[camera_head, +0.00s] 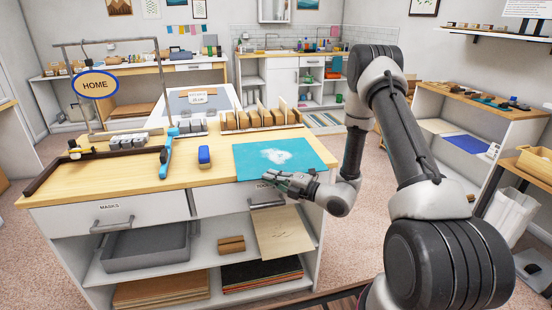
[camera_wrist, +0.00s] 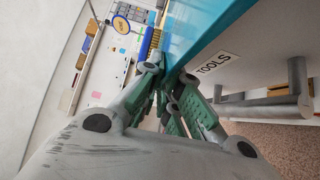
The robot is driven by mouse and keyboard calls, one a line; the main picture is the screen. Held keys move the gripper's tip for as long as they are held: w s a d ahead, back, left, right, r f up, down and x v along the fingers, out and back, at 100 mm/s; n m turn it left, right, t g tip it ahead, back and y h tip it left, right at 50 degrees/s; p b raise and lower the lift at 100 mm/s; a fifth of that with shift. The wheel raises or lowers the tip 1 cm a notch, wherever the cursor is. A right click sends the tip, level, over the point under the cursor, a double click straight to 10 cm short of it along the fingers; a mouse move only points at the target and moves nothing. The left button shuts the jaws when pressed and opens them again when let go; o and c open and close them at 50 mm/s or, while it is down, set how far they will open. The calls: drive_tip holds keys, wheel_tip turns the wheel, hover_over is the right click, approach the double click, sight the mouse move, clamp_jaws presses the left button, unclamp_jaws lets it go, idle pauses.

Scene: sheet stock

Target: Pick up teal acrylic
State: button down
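The teal acrylic (camera_head: 300,155) is a flat sheet with a pale smudge, lying on the wooden bench top at its front right. It also shows in the wrist view (camera_wrist: 212,22), running down to my fingertips. My gripper (camera_head: 275,182) is at the sheet's front edge, just above the drawer. In the wrist view my gripper (camera_wrist: 172,82) has its two green-padded fingers close together, one on either side of the sheet's edge. Whether the pads press on the sheet is hidden.
The bench drawer with the TOOLS label (camera_wrist: 213,63) and its handle (camera_wrist: 265,108) is close beside my gripper. A plywood sheet (camera_head: 284,234) leans below.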

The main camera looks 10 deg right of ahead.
wheel_tip(320, 180, up, 10)
drive_tip(key=shift+r, duration=0.1)
idle(0.5)
drive_tip(key=shift+d, duration=0.1)
